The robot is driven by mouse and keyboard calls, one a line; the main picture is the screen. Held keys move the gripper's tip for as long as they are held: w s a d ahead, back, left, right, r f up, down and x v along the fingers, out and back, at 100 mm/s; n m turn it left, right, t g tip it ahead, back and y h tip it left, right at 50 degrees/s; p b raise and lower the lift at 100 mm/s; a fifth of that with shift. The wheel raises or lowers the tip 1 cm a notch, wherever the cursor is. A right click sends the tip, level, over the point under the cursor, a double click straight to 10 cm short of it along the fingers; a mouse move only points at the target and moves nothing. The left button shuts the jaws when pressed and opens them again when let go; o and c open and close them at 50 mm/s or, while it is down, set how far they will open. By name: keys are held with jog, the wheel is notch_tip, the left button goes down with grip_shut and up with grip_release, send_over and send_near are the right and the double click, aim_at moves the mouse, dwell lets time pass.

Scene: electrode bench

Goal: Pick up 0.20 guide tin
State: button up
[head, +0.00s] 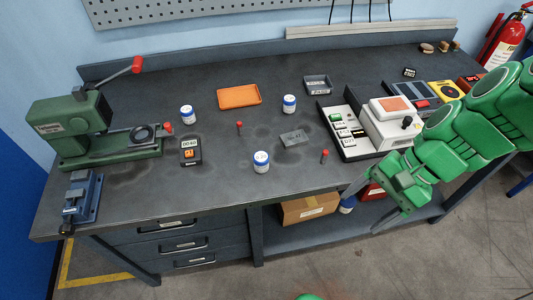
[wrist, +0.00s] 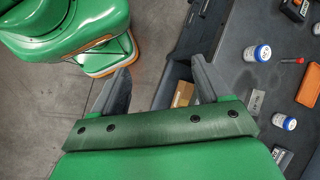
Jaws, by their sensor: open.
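Three white tins with blue bands stand upright on the bench: the left tin (head: 187,114), the back tin (head: 289,104) and the front tin (head: 262,162). In the wrist view, one tin (wrist: 257,53) and another tin (wrist: 284,122) stand right of the fingers. My gripper (head: 362,212) is open and empty, off the bench's front edge, apart from every tin. It also shows in the wrist view (wrist: 160,66).
A green press (head: 75,125) stands at the left. An orange tray (head: 239,96), a grey block (head: 293,138) and two small red-topped items lie around the tins. A white device (head: 390,122) stands near my arm. A cardboard box (head: 308,208) sits on the lower shelf.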

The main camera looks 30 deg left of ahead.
jog(key=w+a+f+m+g+y, duration=0.1)
jog(key=w+a+f+m+y, duration=0.15)
jog(key=a, duration=0.45)
jog(key=w+a+f+m+g+y, duration=0.1)
jog(key=w+a+f+m+g, duration=0.1)
jog(key=w+a, duration=0.35)
jog(key=m+y, duration=0.3)
jog(key=m, duration=0.1)
send_near(265, 156)
jog(key=x, duration=0.3)
jog(key=shift+s+f, duration=0.2)
jog(key=shift+x, duration=3.85)
jog(key=shift+w+a+r, duration=0.1)
jog(key=shift+a+r, duration=0.05)
jog(key=c, duration=1.1)
